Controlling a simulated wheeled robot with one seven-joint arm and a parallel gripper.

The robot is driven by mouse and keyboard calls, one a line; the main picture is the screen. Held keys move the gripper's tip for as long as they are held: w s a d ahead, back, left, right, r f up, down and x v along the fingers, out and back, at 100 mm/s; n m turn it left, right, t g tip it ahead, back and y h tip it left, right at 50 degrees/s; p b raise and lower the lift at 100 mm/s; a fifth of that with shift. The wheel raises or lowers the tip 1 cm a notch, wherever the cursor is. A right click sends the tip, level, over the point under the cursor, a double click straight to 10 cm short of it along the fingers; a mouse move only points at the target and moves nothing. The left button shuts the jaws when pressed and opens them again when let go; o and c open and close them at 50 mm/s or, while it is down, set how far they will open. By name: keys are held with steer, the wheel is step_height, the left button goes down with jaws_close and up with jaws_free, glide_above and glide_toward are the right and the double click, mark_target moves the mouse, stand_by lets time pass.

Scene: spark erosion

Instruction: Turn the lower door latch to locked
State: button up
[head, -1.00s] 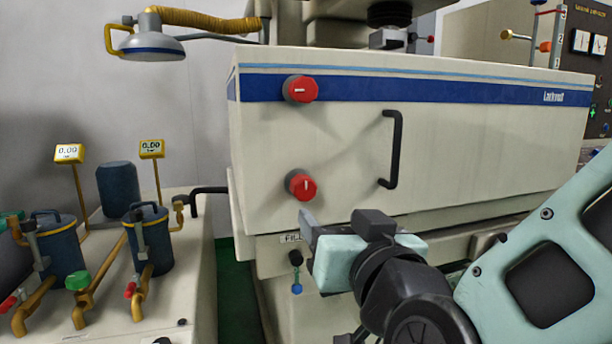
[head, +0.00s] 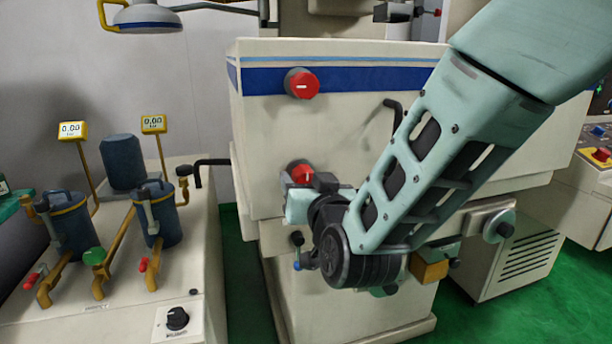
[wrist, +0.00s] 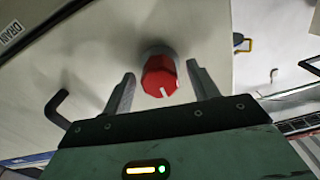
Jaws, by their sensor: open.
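The lower door latch is a red round knob (head: 301,171) on the front of the cream tank door. Its white mark stands upright in the head view. The upper latch (head: 302,84), a like red knob, has its mark lying level. My gripper (head: 289,181) is at the lower latch and partly covers it in the head view. In the wrist view my gripper (wrist: 160,73) is open, with one finger on each side of the lower latch (wrist: 159,78). Gaps show between the knob and both fingers, so it is not gripped.
A black door handle (head: 392,108) is right of the knobs, partly behind my arm; it also shows in the wrist view (wrist: 58,106). A blue-tipped lever (head: 297,255) hangs below my gripper. A bench (head: 215,270) with pipes and filters stands left.

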steer(key=shift+w+a, duration=0.1)
steer(key=shift+w, duration=0.25)
steer(key=c, duration=1)
